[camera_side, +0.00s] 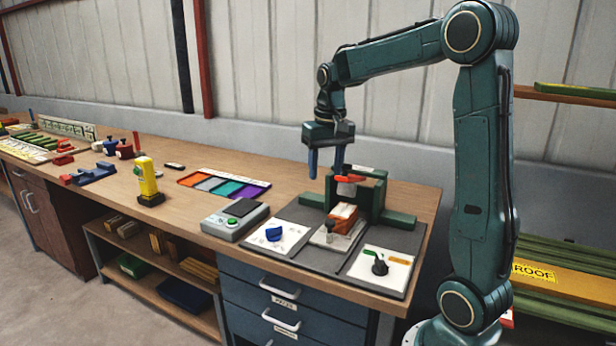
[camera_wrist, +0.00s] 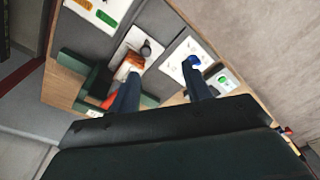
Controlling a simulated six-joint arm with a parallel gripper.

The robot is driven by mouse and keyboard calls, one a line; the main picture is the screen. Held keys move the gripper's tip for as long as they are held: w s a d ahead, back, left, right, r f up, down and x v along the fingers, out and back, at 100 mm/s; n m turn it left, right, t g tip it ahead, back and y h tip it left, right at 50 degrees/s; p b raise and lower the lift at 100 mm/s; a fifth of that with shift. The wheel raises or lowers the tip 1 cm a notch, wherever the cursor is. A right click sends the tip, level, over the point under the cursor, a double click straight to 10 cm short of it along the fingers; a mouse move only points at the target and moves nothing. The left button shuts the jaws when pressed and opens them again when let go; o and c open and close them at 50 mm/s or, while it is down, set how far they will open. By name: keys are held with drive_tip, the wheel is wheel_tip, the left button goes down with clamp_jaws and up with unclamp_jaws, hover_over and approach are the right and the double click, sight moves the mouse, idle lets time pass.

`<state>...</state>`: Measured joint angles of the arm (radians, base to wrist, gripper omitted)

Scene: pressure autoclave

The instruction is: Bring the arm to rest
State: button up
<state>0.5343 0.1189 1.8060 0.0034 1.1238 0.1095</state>
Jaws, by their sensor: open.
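My gripper (camera_side: 326,162) hangs above the bench, with its two blue fingers apart and nothing between them. In the wrist view the fingers (camera_wrist: 160,95) also show spread and empty. Below and to the right of it stands a green block-like fixture (camera_side: 368,195) with an orange-red part (camera_side: 350,179) at its top. In front of the fixture is a white plate carrying a brown-orange block (camera_side: 343,219). My gripper appears apart from the fixture, though one finger overlaps it closely in the side view.
A scale-like device (camera_side: 235,219), colored tray (camera_side: 224,185) and yellow object (camera_side: 147,179) stand to the left. Open air surrounds the arm above.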

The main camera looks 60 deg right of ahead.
drive_tip(key=s+a+n+t, duration=0.4)
drive_tip(key=s+a+n, duration=0.3)
drive_tip(key=s+a, duration=0.9)
drive_tip(key=a, duration=0.4)
drive_tip(key=shift+r+t+y, duration=0.2)
drive_tip(key=shift+t+y, duration=0.1)
drive_tip(key=shift+t, duration=0.1)
